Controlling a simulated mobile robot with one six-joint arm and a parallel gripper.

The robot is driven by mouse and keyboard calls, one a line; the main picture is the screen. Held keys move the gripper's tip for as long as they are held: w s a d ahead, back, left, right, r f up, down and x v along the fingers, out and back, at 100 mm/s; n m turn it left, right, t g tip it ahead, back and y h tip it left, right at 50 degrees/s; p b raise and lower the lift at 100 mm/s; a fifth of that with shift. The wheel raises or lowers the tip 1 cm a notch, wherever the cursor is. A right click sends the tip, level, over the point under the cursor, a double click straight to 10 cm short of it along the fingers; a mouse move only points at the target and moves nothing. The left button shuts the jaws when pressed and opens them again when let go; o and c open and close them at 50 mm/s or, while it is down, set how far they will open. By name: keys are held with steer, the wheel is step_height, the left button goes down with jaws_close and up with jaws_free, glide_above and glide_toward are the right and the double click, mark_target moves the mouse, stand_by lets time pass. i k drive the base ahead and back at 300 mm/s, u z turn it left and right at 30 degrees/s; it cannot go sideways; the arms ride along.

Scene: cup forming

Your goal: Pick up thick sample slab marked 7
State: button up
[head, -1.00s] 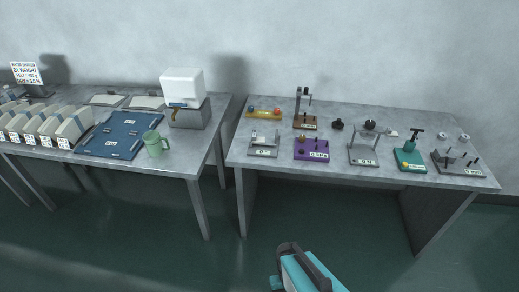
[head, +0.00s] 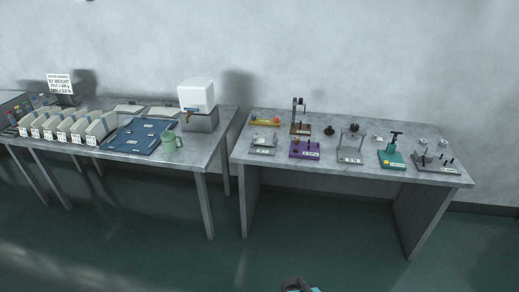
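No slab with a readable 7 can be made out in the head view. A row of several pale blocks or bins (head: 68,127) with small white labels stands on the left table; the labels are too small to read. My gripper is not clearly in view. Only a dark and teal tip of my arm shows at the bottom edge, and its fingers cannot be seen.
The right table (head: 330,173) carries several small test devices, including a purple one (head: 305,150). The floor in front is clear.

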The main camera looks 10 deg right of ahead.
mark_target(255, 141)
steer(key=z, duration=0.3)
steer(key=k, duration=0.45)
steer(key=u, duration=1.9)
steer(key=i, duration=2.55)
steer(key=u, duration=0.05)
